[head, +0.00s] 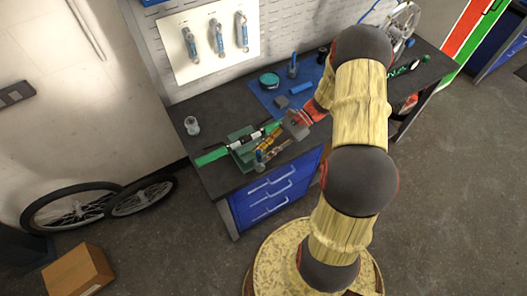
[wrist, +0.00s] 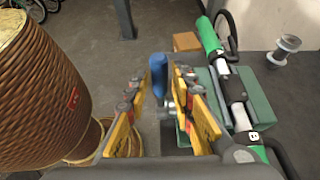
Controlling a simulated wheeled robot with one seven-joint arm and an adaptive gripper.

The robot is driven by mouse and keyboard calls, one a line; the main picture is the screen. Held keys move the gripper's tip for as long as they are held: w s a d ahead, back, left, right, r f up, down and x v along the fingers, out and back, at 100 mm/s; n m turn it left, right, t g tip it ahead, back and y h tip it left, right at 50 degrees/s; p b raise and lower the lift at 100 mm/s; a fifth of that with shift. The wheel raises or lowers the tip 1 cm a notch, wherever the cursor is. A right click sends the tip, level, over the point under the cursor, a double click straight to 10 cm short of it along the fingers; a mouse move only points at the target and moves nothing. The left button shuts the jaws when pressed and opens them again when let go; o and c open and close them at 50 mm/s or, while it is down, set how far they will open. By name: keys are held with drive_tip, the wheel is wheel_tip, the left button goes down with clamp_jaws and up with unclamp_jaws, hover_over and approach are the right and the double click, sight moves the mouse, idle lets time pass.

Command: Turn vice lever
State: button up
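The green vice (head: 240,157) sits on the dark workbench at its left end, and it also shows in the wrist view (wrist: 258,103). A green, white and black tube (head: 213,156) lies across it, seen also in the wrist view (wrist: 208,38). A blue-handled part with a metal end, seemingly the vice lever (wrist: 158,72), shows between my fingertips in the wrist view. My gripper (wrist: 157,88) is open, with yellow fingers on either side of the blue handle in the picture. I cannot tell whether they touch it. In the head view my gripper (head: 267,143) is beside the vice.
A glass-like spool (head: 192,126) stands on the bench's left end. A blue mat (head: 262,104) with a teal round tin (head: 269,80) and blue tools lies behind. Blue drawers (head: 268,197) are below. Wheels (head: 72,205) and a cardboard box (head: 78,270) are on the floor.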

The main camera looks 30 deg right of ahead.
drive_tip(key=shift+o, duration=0.9)
drive_tip(key=shift+a, duration=0.2)
drive_tip(key=v, duration=1.2)
